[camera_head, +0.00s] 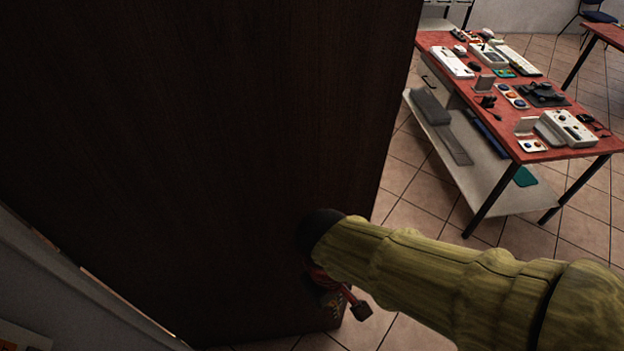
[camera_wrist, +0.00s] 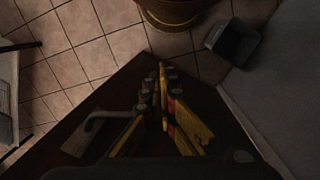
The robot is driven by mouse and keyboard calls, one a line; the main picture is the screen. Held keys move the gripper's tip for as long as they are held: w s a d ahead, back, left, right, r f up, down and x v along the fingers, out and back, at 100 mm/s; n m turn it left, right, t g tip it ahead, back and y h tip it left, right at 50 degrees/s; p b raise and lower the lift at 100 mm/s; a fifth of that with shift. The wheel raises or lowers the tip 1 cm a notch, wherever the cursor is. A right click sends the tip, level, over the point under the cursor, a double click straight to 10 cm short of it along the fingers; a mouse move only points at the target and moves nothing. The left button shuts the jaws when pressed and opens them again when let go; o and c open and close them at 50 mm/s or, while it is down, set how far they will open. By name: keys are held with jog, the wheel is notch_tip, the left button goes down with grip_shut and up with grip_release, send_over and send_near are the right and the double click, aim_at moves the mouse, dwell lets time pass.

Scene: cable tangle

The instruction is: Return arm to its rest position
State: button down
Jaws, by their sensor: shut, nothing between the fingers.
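My arm, in an olive-green sleeve, reaches from the lower right to the dark brown door (camera_head: 200,150) in the head view. Its black wrist is in front of the door near its right edge. My gripper is mostly hidden there; a small reddish part shows below the wrist. In the wrist view my gripper (camera_wrist: 163,78) has its yellow and black fingers together, with nothing seen between them. The door's edge (camera_wrist: 148,62) lies behind the fingers. A metal door handle (camera_wrist: 95,122) is to the left of the fingers, apparently apart from them.
A red-topped table (camera_head: 545,90) with several devices and a lower shelf stands at the right. Tiled floor (camera_head: 410,185) is free between door and table. The wrist view shows a brown round container (camera_wrist: 178,14) and a dark bin (camera_wrist: 236,42) by a pale wall.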

jog(key=w+d+r+m+t+b, duration=0.1)
jog(key=w+d+r+m+t, duration=0.1)
jog(key=d+r, duration=0.4)
jog(key=w+d+r+m+t+y, duration=0.1)
jog(key=w+d+r+m+t, duration=0.1)
jog(key=d+r+m, duration=0.3)
jog(key=shift+d+r+m+t+b, duration=0.4)
jog(key=shift+d+r+t, duration=0.55)
jog(key=shift+d, duration=0.95)
jog(key=shift+w+a, duration=0.1)
jog(key=shift+a, duration=0.05)
